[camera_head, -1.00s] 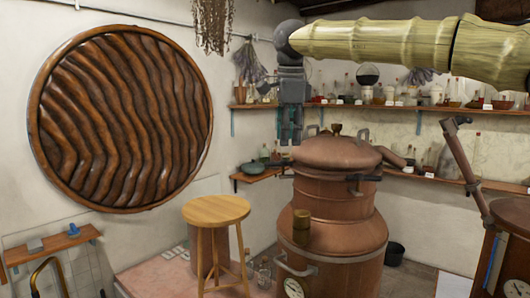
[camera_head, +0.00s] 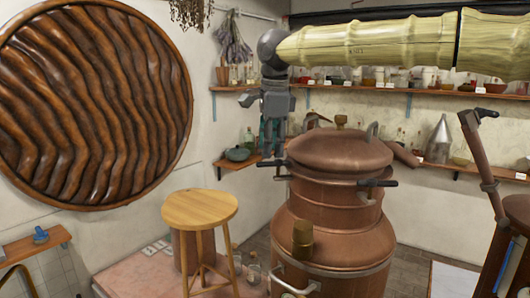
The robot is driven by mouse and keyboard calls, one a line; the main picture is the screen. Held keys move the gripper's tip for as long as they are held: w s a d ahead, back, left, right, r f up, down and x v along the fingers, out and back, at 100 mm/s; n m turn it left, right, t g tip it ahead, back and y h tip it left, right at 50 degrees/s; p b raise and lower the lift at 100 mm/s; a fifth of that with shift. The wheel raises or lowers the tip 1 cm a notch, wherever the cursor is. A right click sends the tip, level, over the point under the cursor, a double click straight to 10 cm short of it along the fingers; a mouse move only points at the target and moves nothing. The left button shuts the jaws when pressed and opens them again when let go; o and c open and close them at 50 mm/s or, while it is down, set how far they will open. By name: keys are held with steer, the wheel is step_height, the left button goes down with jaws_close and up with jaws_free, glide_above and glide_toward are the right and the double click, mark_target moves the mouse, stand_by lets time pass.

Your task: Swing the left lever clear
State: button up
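The copper still (camera_head: 335,225) stands at the centre with its domed lid (camera_head: 340,150) on. The left lever (camera_head: 272,163) is a short dark handle that sticks out to the left from just below the lid. The right lever (camera_head: 378,183) sticks out on the other side. My gripper (camera_head: 272,153) points down at the upper left of the still, with its fingertips close above the left lever in the picture. Its two teal fingers look apart, with nothing seen between them. I cannot tell whether they touch the lever.
A wooden stool (camera_head: 200,209) stands left of the still. A brass cylinder (camera_head: 302,239) is on the still's front shoulder. Behind are shelves (camera_head: 410,91) with jars and a green pot (camera_head: 237,154). A large carved wooden disc (camera_head: 95,100) hangs at left. A brown post (camera_head: 478,150) stands at right.

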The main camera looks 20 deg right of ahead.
mark_target(266, 163)
steer(key=w+f+p, duration=0.1)
steer(key=w+f, duration=0.4)
steer(key=shift+w+a, duration=0.15)
steer(key=shift+w, duration=0.1)
steer(key=shift+s+a, duration=0.1)
steer(key=shift+s, duration=0.1)
steer(key=shift+c, duration=1)
steer(key=shift+s+a+r, duration=0.1)
steer(key=shift+s+a, duration=0.1)
jaws_close()
steer(key=s, duration=0.1)
steer(key=s+d+r, duration=0.1)
steer(key=s, duration=0.1)
steer(key=shift+s+d+r, duration=0.15)
steer(key=shift+s+d, duration=0.05)
steer(key=shift+d, duration=0.05)
steer(key=shift+c, duration=2.1)
jaws_free()
steer(key=shift+w+a, duration=0.15)
steer(key=o, duration=0.6)
steer(key=shift+w+a+f, duration=0.15)
steer(key=shift+w+f, duration=0.2)
steer(key=shift+w, duration=0.15)
steer(key=shift+w+a+f, duration=0.1)
steer(key=shift+w+f, duration=0.2)
steer(key=shift+w, duration=0.2)
steer(key=shift+s, duration=0.1)
steer(key=shift+r, duration=0.1)
